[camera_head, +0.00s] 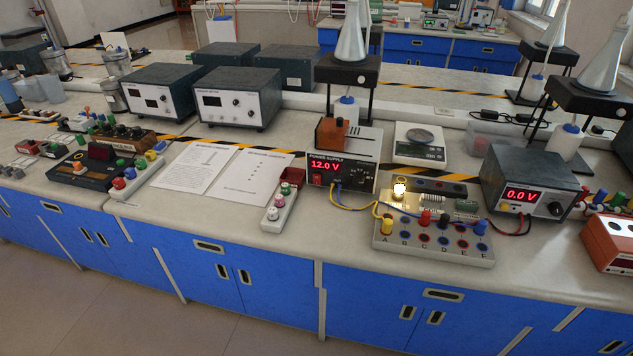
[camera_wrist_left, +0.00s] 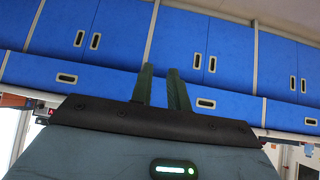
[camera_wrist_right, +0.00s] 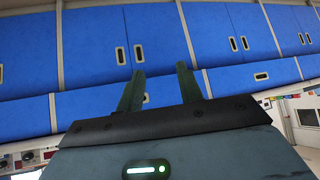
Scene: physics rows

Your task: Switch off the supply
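The power supply (camera_head: 345,168) stands on the bench, a light box with a black front whose red display reads 12.0 V. A red switch (camera_head: 317,179) sits at the lower left of its front. Yellow and blue leads run from it to a circuit board (camera_head: 433,241), where a small lamp (camera_head: 399,190) glows. My left gripper (camera_wrist_left: 161,72) shows in the left wrist view, its fingers apart and nothing between them. My right gripper (camera_wrist_right: 157,78) shows in the right wrist view, its fingers wider apart and empty. Neither gripper is in the head view.
A dark meter (camera_head: 527,182) reading 0.0 V stands right of the board. An orange-brown block (camera_head: 332,134) rests on the supply, with a black stand (camera_head: 347,72) behind. Paper sheets (camera_head: 237,178) and a connector strip (camera_head: 281,209) lie to the left. The bench front has blue cabinets (camera_head: 250,278).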

